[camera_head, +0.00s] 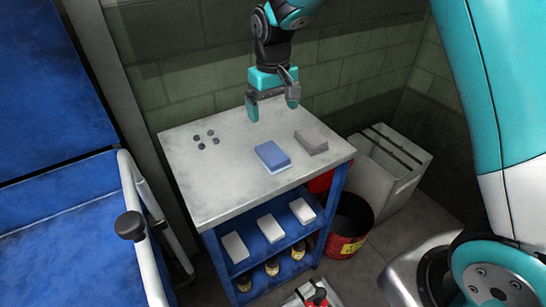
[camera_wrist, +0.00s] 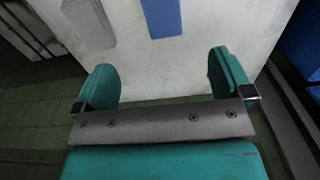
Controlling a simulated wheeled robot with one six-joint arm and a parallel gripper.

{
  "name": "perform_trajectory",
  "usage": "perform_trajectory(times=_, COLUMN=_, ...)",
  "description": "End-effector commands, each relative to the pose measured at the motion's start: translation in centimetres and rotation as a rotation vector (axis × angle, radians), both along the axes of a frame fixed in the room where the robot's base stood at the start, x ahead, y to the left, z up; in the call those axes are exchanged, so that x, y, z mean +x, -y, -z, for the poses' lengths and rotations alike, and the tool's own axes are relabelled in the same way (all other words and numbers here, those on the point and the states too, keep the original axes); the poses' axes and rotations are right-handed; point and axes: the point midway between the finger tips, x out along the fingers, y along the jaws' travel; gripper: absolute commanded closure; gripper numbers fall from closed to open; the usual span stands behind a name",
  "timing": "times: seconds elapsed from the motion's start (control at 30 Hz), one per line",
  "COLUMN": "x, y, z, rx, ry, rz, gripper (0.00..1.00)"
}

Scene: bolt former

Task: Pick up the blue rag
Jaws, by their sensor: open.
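The blue rag (camera_head: 272,155) is a flat folded block lying on the grey table top, left of a grey rag. In the wrist view the blue rag (camera_wrist: 162,17) shows at the top edge, partly cut off, beyond the fingertips. My gripper (camera_head: 272,106) is above the back part of the table, behind the blue rag and apart from it. In the wrist view my gripper (camera_wrist: 163,78) has its two teal fingers spread wide with nothing between them.
A grey rag (camera_head: 311,140) lies close to the blue rag's right. Several small dark nuts or bolts (camera_head: 206,139) sit at the table's back left. The table (camera_head: 205,185) has bare room at its left and front. A red bin (camera_head: 349,225) and a grey box (camera_head: 395,175) stand right.

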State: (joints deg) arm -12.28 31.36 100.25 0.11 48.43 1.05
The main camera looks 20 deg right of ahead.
Motion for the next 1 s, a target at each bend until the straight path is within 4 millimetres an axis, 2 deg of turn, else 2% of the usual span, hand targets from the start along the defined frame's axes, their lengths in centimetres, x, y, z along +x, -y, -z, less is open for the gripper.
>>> perform_trajectory(times=0.1, x=-0.1, y=-0.1, z=2.9, rx=-0.001, ry=-0.006, rz=-0.002, gripper=0.02)
perform_trajectory(times=0.3, x=-0.1, y=0.0, z=7.1, rx=0.000, ry=-0.004, rz=-0.001, gripper=0.02)
perform_trajectory(times=0.4, x=-0.1, y=0.0, z=8.5, rx=0.001, ry=-0.002, rz=-0.001, gripper=0.02)
perform_trajectory(times=0.67, x=-0.1, y=0.0, z=10.5, rx=0.000, ry=-0.003, rz=-0.001, gripper=0.02)
perform_trajectory(times=0.9, x=0.0, y=0.0, z=14.0, rx=0.001, ry=-0.002, rz=-0.001, gripper=0.02)
perform_trajectory(times=1.0, x=0.0, y=0.0, z=14.5, rx=0.001, ry=0.000, rz=-0.002, gripper=0.02)
